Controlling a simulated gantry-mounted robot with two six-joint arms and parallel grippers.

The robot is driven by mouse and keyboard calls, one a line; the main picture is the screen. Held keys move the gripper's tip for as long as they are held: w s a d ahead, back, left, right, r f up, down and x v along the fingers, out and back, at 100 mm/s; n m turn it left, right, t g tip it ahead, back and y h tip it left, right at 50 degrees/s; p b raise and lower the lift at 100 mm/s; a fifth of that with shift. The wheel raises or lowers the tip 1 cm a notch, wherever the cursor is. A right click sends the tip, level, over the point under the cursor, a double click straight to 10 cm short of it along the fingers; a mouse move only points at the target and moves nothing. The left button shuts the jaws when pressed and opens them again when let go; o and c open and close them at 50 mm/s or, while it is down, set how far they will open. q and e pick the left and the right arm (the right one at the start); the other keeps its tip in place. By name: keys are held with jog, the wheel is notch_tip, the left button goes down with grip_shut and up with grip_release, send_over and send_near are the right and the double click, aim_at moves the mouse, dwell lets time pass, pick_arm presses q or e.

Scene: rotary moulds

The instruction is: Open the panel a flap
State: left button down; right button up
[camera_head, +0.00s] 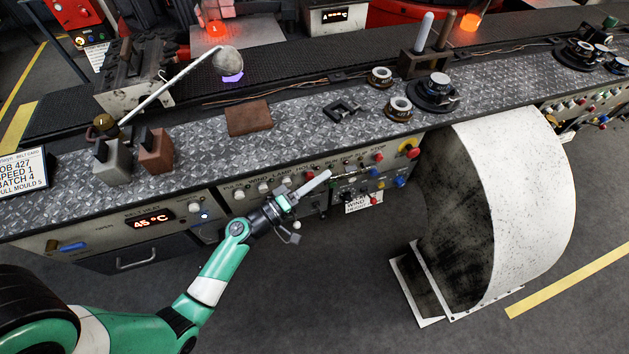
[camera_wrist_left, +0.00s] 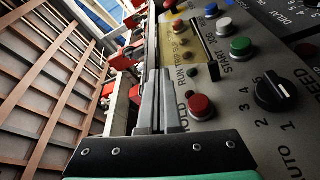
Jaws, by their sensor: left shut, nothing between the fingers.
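The control panel (camera_head: 330,190) is on the front of the bench, with rows of buttons and knobs. It also shows close up in the left wrist view (camera_wrist_left: 235,85). I cannot clearly tell which part is the panel a flap; a dark narrow bar (camera_wrist_left: 204,52) stands out beside a yellowish plate (camera_wrist_left: 181,45) there. My left gripper (camera_head: 325,175) is in front of the panel, its shut fingers pointing up and right along it. In the left wrist view the shut fingers (camera_wrist_left: 156,85) are empty, beside a red button (camera_wrist_left: 200,107). My right gripper is not in view.
A big white curved chute (camera_head: 530,200) stands right of the panel. A drawer (camera_head: 135,257) with a handle is low at the left. The bench top (camera_head: 290,125) carries blocks, rings and tools. The floor (camera_head: 310,300) before the panel is clear.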

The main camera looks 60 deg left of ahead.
aim_at(335, 178)
pick_arm(q)
jog(key=w, duration=0.6)
jog(key=shift+a+r, duration=0.1)
jog(key=shift+r, duration=0.3)
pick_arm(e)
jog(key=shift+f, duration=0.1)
pick_arm(q)
jog(key=m+b, duration=0.1)
jog(key=b, duration=0.2)
jog(key=d+f+m+b, duration=0.1)
jog(key=b, duration=0.1)
jog(key=shift+s+d+t+h+b, duration=0.2)
jog(key=shift+s+t+h+b, duration=0.1)
jog(key=shift+t+b, duration=0.1)
jog(key=shift+d+m+b, duration=0.2)
jog(key=shift+m+b, duration=0.1)
jog(key=shift+m, duration=0.2)
jog(key=shift+d+r, duration=0.2)
jog(key=shift+r, duration=0.1)
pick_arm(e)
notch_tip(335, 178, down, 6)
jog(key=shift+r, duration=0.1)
